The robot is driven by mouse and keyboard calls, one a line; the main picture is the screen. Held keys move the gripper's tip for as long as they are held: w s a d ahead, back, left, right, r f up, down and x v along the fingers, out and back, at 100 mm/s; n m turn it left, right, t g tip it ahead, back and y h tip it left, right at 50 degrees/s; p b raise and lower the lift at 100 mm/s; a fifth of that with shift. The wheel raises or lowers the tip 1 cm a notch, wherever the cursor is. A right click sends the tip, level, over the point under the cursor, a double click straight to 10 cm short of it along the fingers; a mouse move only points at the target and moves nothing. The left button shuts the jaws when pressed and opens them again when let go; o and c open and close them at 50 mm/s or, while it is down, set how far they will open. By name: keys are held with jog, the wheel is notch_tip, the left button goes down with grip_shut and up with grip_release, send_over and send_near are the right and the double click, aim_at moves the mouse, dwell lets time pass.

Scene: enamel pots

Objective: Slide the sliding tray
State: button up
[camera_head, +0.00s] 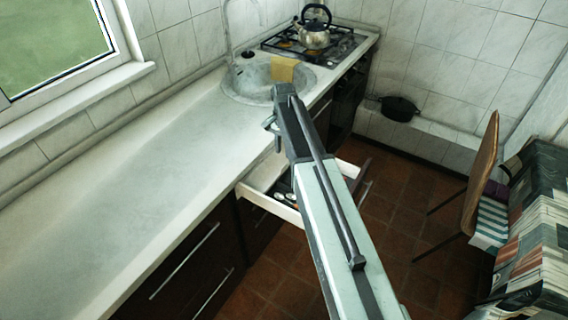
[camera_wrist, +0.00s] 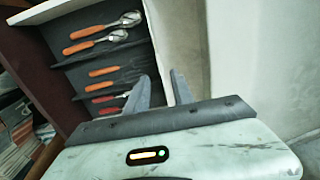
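The sliding tray is a drawer (camera_head: 262,202) with pale walls and a dark inside, pulled out from under the counter. Part of it is hidden behind my arm in the head view. In the wrist view the drawer (camera_wrist: 174,38) shows its pale wall and orange- and red-handled cutlery. My gripper (camera_head: 271,132) points down by the counter's front edge, over the drawer area. In the wrist view the fingers of my gripper (camera_wrist: 160,88) are apart, with the pale wall running toward the gap between them. Contact with the wall cannot be told.
The long pale counter (camera_head: 130,170) is mostly clear, with a round sink (camera_head: 245,82), a yellow cloth (camera_head: 284,69) and a stove with a kettle (camera_head: 313,35) farther back. A chair (camera_head: 482,170) and a covered table (camera_head: 540,240) stand at the right. Tiled floor lies between.

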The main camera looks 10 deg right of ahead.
aim_at(284, 166)
notch_tip(284, 166, down, 8)
jog(key=b, duration=0.7)
jog(key=shift+r, duration=0.2)
grip_shut()
dwell(0.7)
